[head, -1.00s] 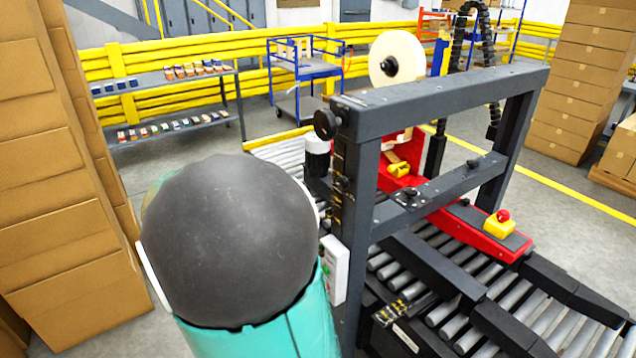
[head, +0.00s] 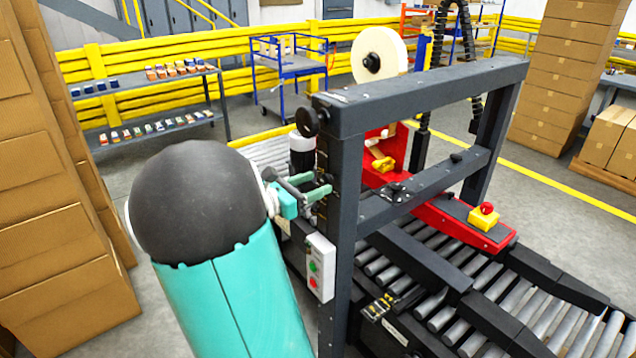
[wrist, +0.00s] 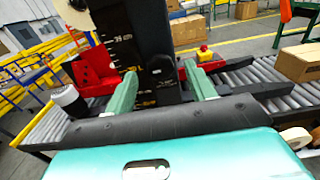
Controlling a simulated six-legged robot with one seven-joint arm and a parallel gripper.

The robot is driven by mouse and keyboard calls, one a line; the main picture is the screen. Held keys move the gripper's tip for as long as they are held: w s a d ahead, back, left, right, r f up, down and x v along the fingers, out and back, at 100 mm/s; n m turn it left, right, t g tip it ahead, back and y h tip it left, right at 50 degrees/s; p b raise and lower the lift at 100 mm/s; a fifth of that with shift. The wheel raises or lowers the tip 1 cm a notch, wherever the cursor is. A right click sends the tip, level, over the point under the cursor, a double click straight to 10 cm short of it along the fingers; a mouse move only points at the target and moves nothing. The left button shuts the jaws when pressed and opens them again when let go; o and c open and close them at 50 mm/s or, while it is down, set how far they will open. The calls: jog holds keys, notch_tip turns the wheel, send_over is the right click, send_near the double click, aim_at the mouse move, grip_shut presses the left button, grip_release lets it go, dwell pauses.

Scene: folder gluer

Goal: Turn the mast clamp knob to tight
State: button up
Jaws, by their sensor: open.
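The mast (head: 336,180) is a dark upright post of the machine frame, with a printed scale on the side facing my gripper. In the wrist view the mast (wrist: 133,30) fills the upper middle, and a small dark knob (wrist: 158,70), apparently the mast clamp knob, shows between my fingers. Its turn position cannot be read. My gripper (head: 322,185) has two pale green fingers, open and pointing at the mast. In the wrist view the gripper (wrist: 160,72) has one finger on each side of the knob; contact cannot be told.
A larger black knob (head: 309,122) sits at the crossbeam's end above my gripper. A control box (head: 320,268) with buttons hangs below it. A white-topped cylinder (head: 301,152) stands behind the fingers. The roller conveyor (head: 500,300) lies right; stacked cartons (head: 60,200) stand left.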

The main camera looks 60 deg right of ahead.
jog(key=shift+x, duration=0.95)
jog(key=c, duration=0.9)
jog(key=shift+c, duration=0.2)
